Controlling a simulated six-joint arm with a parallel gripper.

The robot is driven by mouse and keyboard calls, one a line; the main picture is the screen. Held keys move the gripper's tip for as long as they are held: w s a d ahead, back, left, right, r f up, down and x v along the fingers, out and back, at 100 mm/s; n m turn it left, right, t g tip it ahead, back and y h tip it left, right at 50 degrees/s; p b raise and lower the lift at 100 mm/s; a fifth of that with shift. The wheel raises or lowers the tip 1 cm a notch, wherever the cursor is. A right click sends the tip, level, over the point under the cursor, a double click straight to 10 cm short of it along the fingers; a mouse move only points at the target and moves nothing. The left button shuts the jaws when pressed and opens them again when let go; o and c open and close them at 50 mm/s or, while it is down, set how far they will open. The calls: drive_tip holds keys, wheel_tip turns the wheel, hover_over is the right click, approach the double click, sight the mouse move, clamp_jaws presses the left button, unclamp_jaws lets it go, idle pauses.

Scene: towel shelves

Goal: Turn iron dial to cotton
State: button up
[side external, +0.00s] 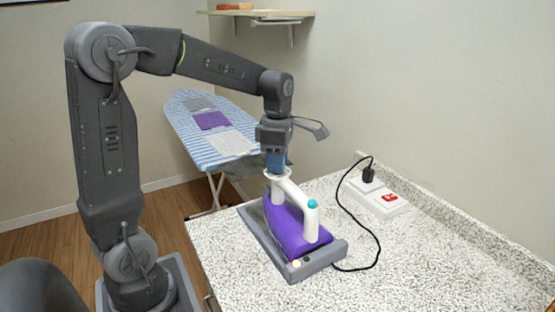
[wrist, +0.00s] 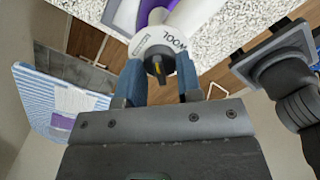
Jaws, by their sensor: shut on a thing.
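The iron has a purple body (side external: 290,228) and a white handle with a teal button, and sits in a grey tray (side external: 258,236) on the speckled counter. The iron dial (side external: 278,172) is a white disc at the handle's far end. In the wrist view, the dial (wrist: 145,42) shows the word WOOL on its right side and a dark knob with a yellow mark. My gripper (side external: 275,163) points down onto the dial. Its blue fingers (wrist: 160,78) are shut on the knob, one on each side. The cotton label is not readable.
A black cord runs from the iron's tray to a plug in a white power strip (side external: 388,211) with a red switch. A striped ironing board (side external: 185,118) with folded cloths stands behind. A wall shelf (side external: 262,14) is above. The counter's front right is clear.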

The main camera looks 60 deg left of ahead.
drive_tip(key=n, duration=0.4)
drive_tip(key=shift+f+n, duration=0.1)
drive_tip(key=shift+n, duration=2.1)
drive_tip(key=o, duration=1)
drive_tip(key=shift+c, duration=0.2)
wheel_tip(320, 180, up, 14)
